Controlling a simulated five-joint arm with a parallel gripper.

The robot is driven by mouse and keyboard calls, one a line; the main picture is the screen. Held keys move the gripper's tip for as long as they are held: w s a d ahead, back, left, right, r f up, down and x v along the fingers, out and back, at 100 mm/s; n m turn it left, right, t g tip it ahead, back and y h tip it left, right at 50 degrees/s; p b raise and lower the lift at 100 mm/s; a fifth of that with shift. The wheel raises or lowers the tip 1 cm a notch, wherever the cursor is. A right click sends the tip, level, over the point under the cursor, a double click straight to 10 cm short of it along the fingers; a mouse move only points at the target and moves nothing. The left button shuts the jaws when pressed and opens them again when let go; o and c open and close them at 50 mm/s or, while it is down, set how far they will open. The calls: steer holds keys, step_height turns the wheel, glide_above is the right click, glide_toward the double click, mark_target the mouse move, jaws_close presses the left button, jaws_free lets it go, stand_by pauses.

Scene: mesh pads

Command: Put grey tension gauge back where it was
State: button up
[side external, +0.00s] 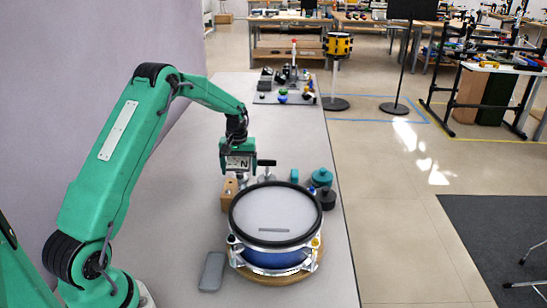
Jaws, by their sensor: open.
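My gripper (241,177) is open and points down just behind the drum, above a small tan wooden block (229,196). A small grey piece (242,181) shows right under or between its fingers; I cannot tell whether they touch it. To the right of the gripper stands a grey upright piece with a dark T-shaped top (267,165). I cannot tell for sure which grey thing is the tension gauge. The drum (272,212) has a pale mesh head, black rim and blue shell. A thin grey bar mark (274,230) shows on the head.
A flat grey slab (212,271) lies left of the drum. Teal pieces (321,177) and a dark round piece (326,198) crowd behind it at the right. A grey tray of small items (284,97) is at the far end. The table (185,205) is clear at left.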

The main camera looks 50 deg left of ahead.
mark_target(239, 160)
step_height(239, 160, up, 12)
steer(key=shift+f, duration=0.25)
steer(key=shift+r, duration=0.25)
stand_by(0.6)
steer(key=shift+d+r, duration=0.2)
steer(key=shift+r, duration=0.05)
steer(key=s+d+r+m+t, duration=0.3)
steer(key=s+d+r+m, duration=0.1)
steer(key=s+d+r, duration=0.9)
steer(key=s+d+f+m+t, duration=0.2)
steer(key=s+d+m, duration=0.3)
steer(key=s+d, duration=0.6)
steer(key=shift+s+f+t, duration=0.3)
steer(key=shift+s+f, duration=0.3)
steer(key=shift+s, duration=1.4)
